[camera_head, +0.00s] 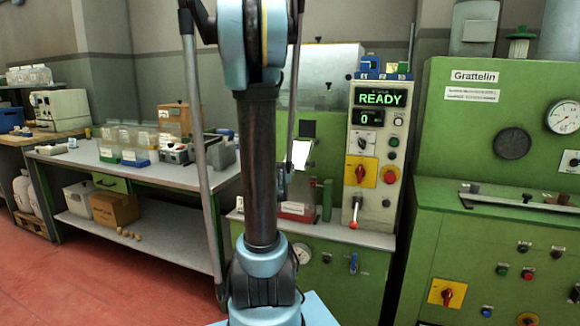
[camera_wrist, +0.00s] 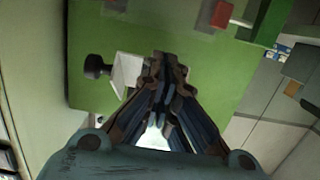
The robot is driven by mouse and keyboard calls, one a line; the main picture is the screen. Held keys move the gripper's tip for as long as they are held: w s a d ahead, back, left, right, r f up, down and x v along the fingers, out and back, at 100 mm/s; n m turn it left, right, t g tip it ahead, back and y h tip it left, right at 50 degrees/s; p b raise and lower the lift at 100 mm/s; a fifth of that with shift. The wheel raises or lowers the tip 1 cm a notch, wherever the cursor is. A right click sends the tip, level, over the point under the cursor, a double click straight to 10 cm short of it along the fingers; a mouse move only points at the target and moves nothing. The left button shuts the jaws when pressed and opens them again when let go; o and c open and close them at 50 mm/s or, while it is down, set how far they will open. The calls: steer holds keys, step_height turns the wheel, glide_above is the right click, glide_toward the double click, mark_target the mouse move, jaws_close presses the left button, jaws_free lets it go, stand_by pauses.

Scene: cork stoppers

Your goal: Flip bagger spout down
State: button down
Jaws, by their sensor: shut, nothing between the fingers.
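In the head view, a green machine with a READY display (camera_head: 380,99) stands behind my arm. A pale tilted plate (camera_head: 300,153) on its front looks like the spout, but I cannot be sure. In the wrist view, a pale flap (camera_wrist: 127,74) next to a black knob (camera_wrist: 95,66) stands out from a green surface; it may be the same part. My gripper (camera_wrist: 165,62) is shut and empty, its fingertips just right of the flap in the picture. Whether they touch it is unclear. In the head view, my arm hides part of the machine.
A green Grattelin machine (camera_head: 510,130) stands at right. At left, a bench (camera_head: 95,165) carries bins and boxes, with a cardboard box (camera_head: 114,209) below. The red floor (camera_head: 95,275) at front left is mostly clear.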

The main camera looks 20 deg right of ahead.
steer(key=shift+w+d+f, duration=0.2)
steer(key=shift+d+f, duration=0.05)
steer(key=shift+f, duration=0.25)
steer(key=shift+w+d+f, duration=0.2)
steer(key=shift+f, duration=0.3)
steer(key=v, duration=1.1)
steer(key=shift+s+a, duration=0.25)
steer(key=shift+a, duration=0.1)
steer(key=shift+f, duration=0.1)
stand_by(0.5)
